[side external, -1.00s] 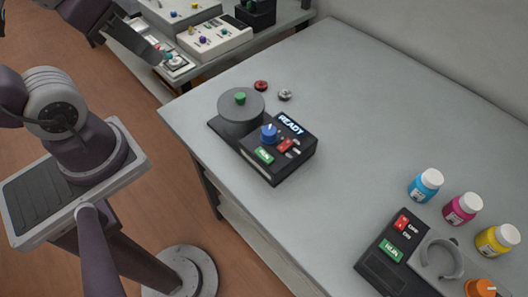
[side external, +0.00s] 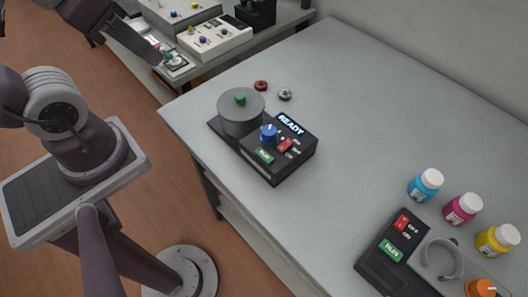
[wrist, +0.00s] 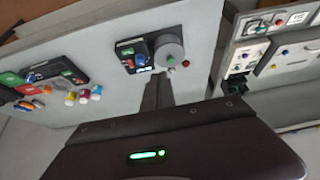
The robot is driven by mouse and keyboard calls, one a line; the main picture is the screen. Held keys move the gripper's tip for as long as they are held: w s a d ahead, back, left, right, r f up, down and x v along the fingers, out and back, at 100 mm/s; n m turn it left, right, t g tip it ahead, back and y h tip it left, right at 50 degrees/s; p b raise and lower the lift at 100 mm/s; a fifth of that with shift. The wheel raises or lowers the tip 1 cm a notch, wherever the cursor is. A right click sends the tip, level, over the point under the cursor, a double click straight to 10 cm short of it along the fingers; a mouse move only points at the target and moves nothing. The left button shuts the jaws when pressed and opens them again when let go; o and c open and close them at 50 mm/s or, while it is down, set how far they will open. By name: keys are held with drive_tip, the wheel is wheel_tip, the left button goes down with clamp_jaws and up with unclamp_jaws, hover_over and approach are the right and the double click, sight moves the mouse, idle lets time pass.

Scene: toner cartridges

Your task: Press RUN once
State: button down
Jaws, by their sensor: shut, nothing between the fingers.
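A black machine (side external: 274,171) with a lit READY display (side external: 291,124), a blue knob (side external: 268,133), a red switch (side external: 285,145) and a green button (side external: 264,156) with a small label stands on the table in the side view. A grey drum (side external: 240,117) with a green knob adjoins it. A second black unit (side external: 378,270) at lower right has a green RUN button (side external: 392,250). My gripper (side external: 161,55) is shut and empty at upper left, apart from both units. In the wrist view, its fingers (wrist: 158,80) point toward the table, with the drum machine (wrist: 130,55) beyond.
Cyan (side external: 425,187), magenta (side external: 462,210) and yellow (side external: 496,241) bottles stand beside the second unit. A red ring (side external: 261,86) and a silver ring (side external: 285,95) lie behind the drum. Another bench (side external: 290,18) holds control boxes. The table's middle is clear.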

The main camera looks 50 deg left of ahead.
drive_tip(key=m+g+y, duration=0.3)
drive_tip(key=m+y, duration=0.6)
drive_tip(key=m, duration=0.4)
hover_over(266, 158)
wheel_tip(266, 158, down, 14)
drive_tip(key=shift+d+r, duration=0.1)
drive_tip(key=shift+r, duration=0.05)
drive_tip(key=shift+f, duration=4.4)
drive_tip(key=shift+f, duration=0.15)
drive_tip(key=shift+f, duration=0.25)
